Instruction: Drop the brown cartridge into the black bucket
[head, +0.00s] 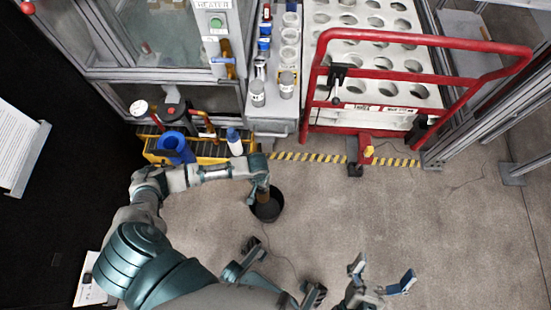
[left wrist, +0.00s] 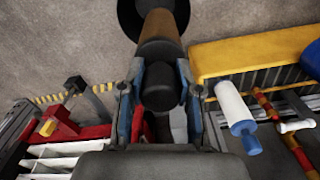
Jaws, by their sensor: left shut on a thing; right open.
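The black bucket (head: 269,214) stands on the floor near the middle of the head view. My left gripper (head: 261,184) is above it, shut on the brown cartridge (left wrist: 160,30). In the left wrist view, the left gripper (left wrist: 158,92) grips the cartridge's black end, and the brown end points toward the bucket (left wrist: 128,12). The cartridge overlaps the bucket opening in both views; how deep it reaches is hard to tell. My right gripper (head: 382,276) is open and empty, low and right in the head view.
A red-railed cart (head: 430,40) with round holes is at the back. Floor right of the bucket is clear.

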